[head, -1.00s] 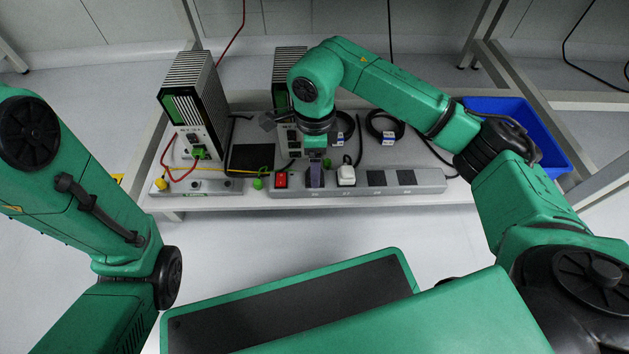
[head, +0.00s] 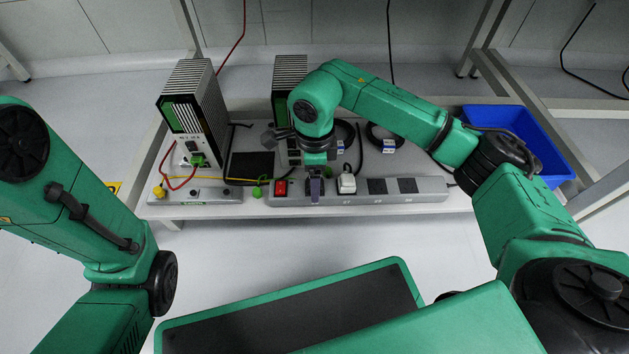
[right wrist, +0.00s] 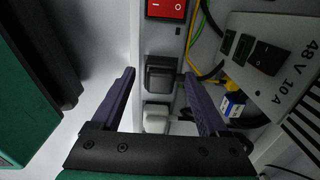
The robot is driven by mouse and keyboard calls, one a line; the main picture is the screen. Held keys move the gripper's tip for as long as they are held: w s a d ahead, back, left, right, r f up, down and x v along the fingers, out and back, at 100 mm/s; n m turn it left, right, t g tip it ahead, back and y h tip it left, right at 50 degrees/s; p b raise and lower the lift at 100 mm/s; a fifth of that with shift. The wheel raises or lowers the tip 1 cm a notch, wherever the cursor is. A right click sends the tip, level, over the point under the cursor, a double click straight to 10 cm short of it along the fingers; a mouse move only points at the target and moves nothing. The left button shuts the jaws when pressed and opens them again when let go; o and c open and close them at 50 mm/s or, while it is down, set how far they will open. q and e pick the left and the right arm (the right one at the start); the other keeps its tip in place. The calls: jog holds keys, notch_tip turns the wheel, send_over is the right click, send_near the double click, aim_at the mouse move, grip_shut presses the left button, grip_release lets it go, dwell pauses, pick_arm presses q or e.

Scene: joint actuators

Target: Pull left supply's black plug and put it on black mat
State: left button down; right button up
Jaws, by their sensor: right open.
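The power strip (head: 428,190) runs along the front of the low bench, with a red switch (head: 281,187) and a white plug (head: 347,184). My right gripper (head: 315,190) points down over the strip between these two. In the right wrist view its purple fingers are open, one on each side of the black plug (right wrist: 160,77); whether they touch it I cannot tell. The head view hides this plug behind the gripper. The left supply (head: 196,115) stands at the left, and the black mat (head: 252,165) lies bare to its right. My left gripper is out of view.
A second supply (head: 289,72) stands behind my right wrist. Coiled black cables (head: 384,137) lie behind the strip, and a blue bin (head: 510,122) is at the right. Red and yellow leads run by the left supply. The white plug (right wrist: 156,118) sits close beside the black one.

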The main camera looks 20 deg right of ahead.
dwell(0.7)
jog(key=shift+c, duration=0.3)
grip_shut()
jog(key=shift+r+p, duration=2.7)
jog(key=shift+r, duration=0.3)
